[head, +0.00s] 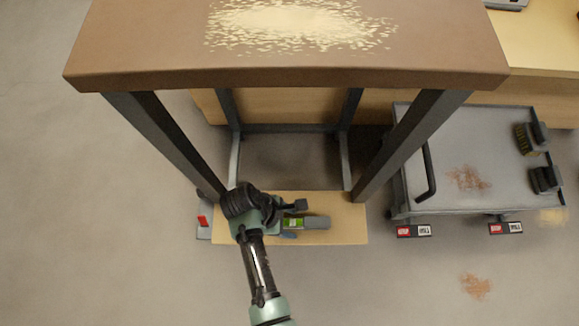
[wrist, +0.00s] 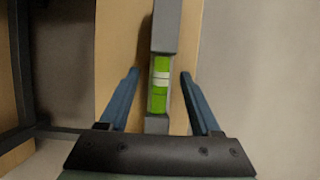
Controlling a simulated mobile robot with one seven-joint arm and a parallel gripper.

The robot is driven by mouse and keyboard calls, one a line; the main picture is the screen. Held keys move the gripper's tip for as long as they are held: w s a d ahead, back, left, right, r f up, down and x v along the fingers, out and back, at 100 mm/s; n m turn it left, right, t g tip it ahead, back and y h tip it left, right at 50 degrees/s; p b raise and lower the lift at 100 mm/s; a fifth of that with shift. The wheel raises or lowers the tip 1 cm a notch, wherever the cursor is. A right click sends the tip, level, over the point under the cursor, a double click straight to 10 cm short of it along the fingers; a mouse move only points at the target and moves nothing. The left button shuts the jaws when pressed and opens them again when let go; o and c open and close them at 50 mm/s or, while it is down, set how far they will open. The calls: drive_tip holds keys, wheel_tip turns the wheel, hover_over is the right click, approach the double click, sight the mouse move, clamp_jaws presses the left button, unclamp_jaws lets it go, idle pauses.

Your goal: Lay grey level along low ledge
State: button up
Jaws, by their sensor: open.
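The grey level (head: 317,222) lies on the low wooden ledge (head: 346,230), its length running left to right in the head view. In the wrist view the level (wrist: 166,25) runs up the picture with its green vial window (wrist: 160,78) near the middle, and the ledge (wrist: 120,40) shows on both sides of it. My gripper (head: 292,221) is open, over the left part of the level. In the wrist view its blue fingers (wrist: 159,74) stand on either side of the level with a gap at each side. My gripper hides the level's left end in the head view.
A brown-topped bench (head: 290,78) stands over the ledge, with dark legs at both sides. A grey cart (head: 440,150) with brushes stands at the right. A grey piece with a red mark (head: 203,220) is at the ledge's left end. The floor in front is open.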

drive_tip(key=p+v, duration=0.6)
drive_tip(key=v, duration=0.5)
drive_tip(key=shift+r+p, duration=0.1)
drive_tip(key=shift+p, duration=0.2)
drive_tip(key=shift+a+r, duration=0.25)
drive_tip(key=shift+r, duration=0.3)
